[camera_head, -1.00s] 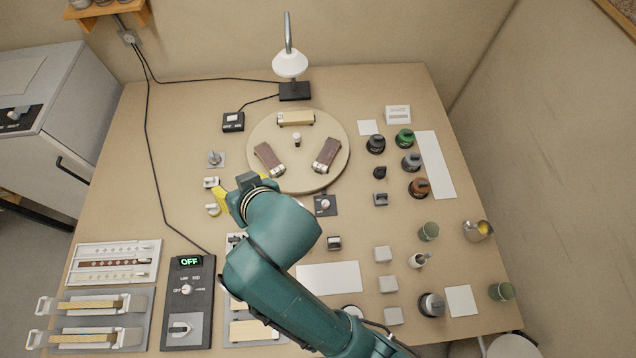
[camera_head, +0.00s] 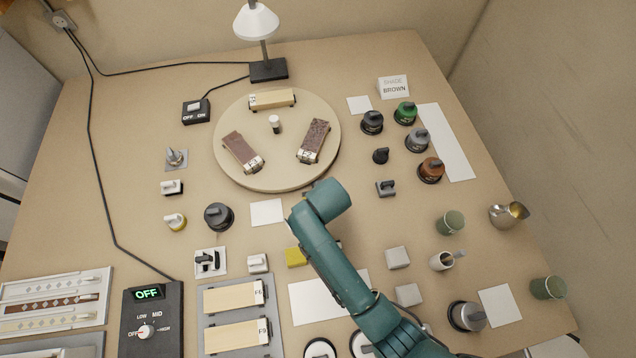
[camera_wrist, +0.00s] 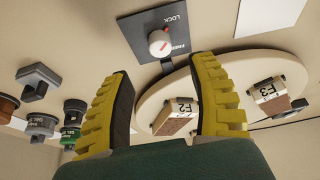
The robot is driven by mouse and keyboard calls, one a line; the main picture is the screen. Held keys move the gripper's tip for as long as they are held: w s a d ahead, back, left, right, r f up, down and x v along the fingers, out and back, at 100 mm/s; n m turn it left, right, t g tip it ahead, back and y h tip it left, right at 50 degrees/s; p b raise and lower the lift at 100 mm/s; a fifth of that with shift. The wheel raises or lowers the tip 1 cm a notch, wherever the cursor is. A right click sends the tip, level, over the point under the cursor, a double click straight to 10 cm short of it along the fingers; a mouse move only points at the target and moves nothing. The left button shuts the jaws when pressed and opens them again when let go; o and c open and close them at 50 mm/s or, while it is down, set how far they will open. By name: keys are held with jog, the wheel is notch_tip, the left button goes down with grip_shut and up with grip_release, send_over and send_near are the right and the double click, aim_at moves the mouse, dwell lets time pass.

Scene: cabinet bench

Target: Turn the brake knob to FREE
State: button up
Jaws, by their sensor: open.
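The brake knob (camera_wrist: 160,43) is a small white knob with a red mark, on a dark plate (camera_wrist: 140,24) lettered LOCK and FREE. In the wrist view it shows upside down, just above and between my fingertips. In the head view my arm covers the knob and the gripper; only a dark edge of the plate (camera_head: 307,193) shows.
The round turntable (camera_head: 232,170) with labelled blocks lies just behind the plate. Dark-based knobs (camera_head: 381,156) stand to its right. A yellow block (camera_head: 296,257) and a white sheet (camera_head: 312,306) lie at the front, near my arm. A lamp (camera_head: 257,25) stands at the back.

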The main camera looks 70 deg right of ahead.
jog(key=b+x, duration=0.2)
jog(key=x, duration=0.6)
jog(key=shift+w+d+f, duration=0.1)
jog(key=shift+d, duration=0.05)
grip_shut()
